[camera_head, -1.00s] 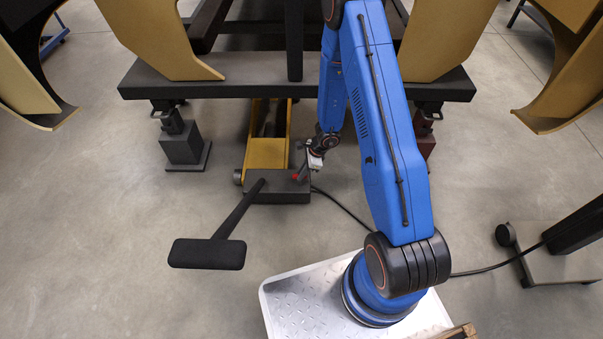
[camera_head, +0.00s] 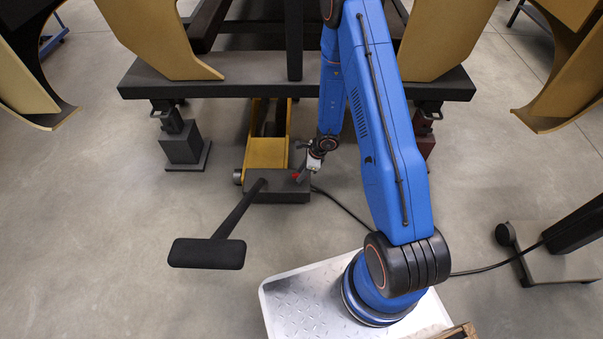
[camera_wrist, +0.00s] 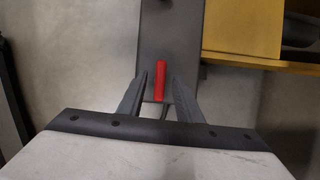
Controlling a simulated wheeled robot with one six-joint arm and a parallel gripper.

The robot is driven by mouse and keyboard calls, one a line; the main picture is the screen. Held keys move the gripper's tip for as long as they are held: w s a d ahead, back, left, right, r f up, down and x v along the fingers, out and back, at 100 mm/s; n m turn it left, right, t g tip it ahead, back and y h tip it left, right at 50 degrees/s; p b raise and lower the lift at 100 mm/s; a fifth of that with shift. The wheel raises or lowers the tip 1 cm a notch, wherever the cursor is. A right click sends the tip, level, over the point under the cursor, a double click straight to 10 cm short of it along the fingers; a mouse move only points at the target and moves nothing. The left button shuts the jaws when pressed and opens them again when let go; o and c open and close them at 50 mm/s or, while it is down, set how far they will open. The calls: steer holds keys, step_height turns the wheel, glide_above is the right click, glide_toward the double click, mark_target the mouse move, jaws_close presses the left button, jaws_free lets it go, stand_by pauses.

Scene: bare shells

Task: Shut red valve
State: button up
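The red valve (camera_wrist: 160,80) is a narrow red handle on the dark grey block of the jack. It lies between the two fingers of my gripper (camera_wrist: 160,80) in the wrist view, with a gap on each side. In the head view the red valve (camera_head: 296,176) shows as a small red spot on the block's top. My gripper (camera_head: 303,175) is just above and beside it, small and partly hidden by my wrist. The fingers are open; I cannot tell whether either touches the valve.
The dark block (camera_head: 275,190) joins a yellow jack arm (camera_head: 266,150) under a dark crossbeam (camera_head: 235,85). A black T-handle (camera_head: 207,253) sticks out toward the front left. The floor at left is clear.

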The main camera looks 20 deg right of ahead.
steer(key=v, duration=1.7)
steer(key=shift+r, duration=0.2)
stand_by(0.4)
